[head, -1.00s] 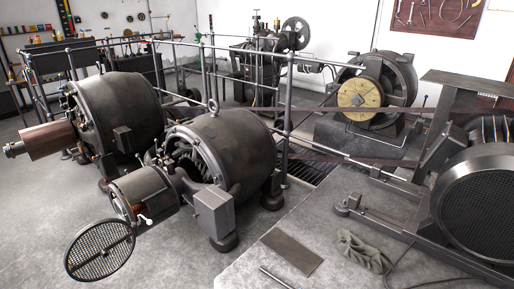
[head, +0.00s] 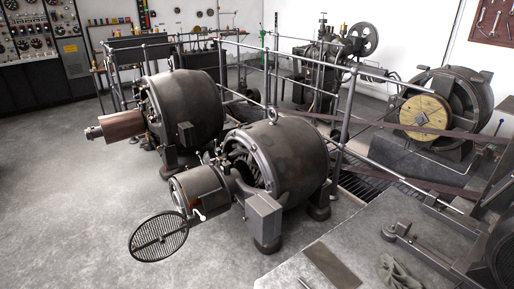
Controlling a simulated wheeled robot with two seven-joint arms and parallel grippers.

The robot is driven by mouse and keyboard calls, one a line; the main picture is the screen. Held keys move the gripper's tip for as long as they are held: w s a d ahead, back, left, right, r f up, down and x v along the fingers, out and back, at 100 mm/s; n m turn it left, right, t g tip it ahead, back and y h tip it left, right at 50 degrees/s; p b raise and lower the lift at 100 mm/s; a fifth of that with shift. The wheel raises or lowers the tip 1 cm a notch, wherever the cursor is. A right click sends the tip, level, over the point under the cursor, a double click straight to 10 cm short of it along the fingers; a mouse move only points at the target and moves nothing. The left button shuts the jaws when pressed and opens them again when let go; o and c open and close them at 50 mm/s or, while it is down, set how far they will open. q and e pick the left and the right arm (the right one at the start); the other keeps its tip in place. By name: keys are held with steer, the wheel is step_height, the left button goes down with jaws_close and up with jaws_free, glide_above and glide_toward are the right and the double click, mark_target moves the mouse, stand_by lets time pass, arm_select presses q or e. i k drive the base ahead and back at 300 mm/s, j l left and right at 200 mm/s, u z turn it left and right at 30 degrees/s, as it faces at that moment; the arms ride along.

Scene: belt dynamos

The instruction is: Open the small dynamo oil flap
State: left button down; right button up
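Two dark dynamos stand in the middle of the head view. The nearer dynamo (head: 290,160) has a ring on top, a cylindrical end housing (head: 200,190) and a box (head: 263,218) on its side. A round mesh disc (head: 158,237) stands out in front of that housing, near a small white handle (head: 199,215). The other dynamo (head: 185,105) stands behind it to the left, with a brown cylinder (head: 122,125) at its end. I cannot make out an oil flap or its state. Neither of my grippers shows.
Railings (head: 345,110) run behind the dynamos. A belt-driven machine with a yellow wheel (head: 425,112) stands at the right. A floor plate (head: 331,265) and a crumpled cloth (head: 398,272) lie front right. The floor (head: 60,200) at left is open, before a gauge panel (head: 38,30).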

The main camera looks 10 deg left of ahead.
mark_target(226, 163)
steer(key=u, duration=0.75)
steer(key=i+j, duration=0.25)
steer(key=i, duration=0.15)
steer(key=i+j+z, duration=0.1)
steer(key=i, duration=0.35)
steer(key=j, duration=0.1)
